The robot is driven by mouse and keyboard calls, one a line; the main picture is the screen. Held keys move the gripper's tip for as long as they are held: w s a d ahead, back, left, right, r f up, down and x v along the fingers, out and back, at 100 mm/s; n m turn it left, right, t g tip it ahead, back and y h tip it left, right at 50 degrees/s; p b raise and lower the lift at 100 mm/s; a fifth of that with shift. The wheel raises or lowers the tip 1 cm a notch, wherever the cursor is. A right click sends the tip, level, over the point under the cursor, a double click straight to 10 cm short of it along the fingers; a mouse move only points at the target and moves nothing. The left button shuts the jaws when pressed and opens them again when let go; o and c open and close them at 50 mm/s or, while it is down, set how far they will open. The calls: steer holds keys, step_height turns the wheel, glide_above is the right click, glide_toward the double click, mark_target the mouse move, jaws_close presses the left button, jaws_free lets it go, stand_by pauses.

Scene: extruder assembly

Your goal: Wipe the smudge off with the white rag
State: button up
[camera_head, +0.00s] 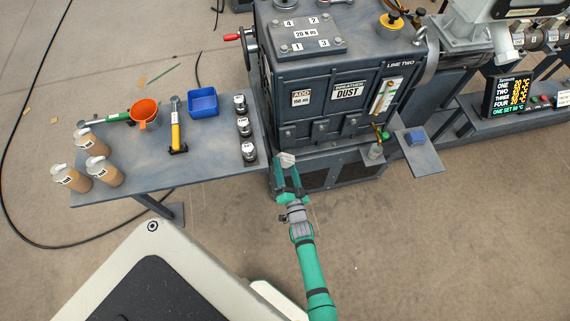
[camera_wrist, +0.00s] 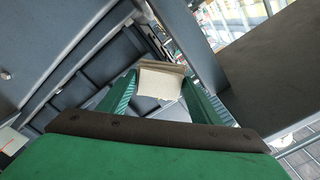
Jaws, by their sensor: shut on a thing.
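My gripper (camera_head: 289,172) is at the front left corner of the grey machine in the head view, just right of the side table. It is shut on the white rag (camera_head: 286,158), which shows as a pale folded pad at the fingertips. In the wrist view the rag (camera_wrist: 160,82) sits between the two green fingers, close to dark grey machine panels. I cannot tell whether the rag touches a panel. I cannot make out the smudge in either view.
The side table (camera_head: 210,170) holds bottles, an orange funnel (camera_head: 145,112), a blue bin (camera_head: 203,102) and several dark jars along its right edge. The machine (camera_head: 340,75) stands behind my gripper. A small shelf (camera_head: 420,162) juts out at right. Open floor lies in front.

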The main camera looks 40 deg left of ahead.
steer(key=shift+v, duration=1.55)
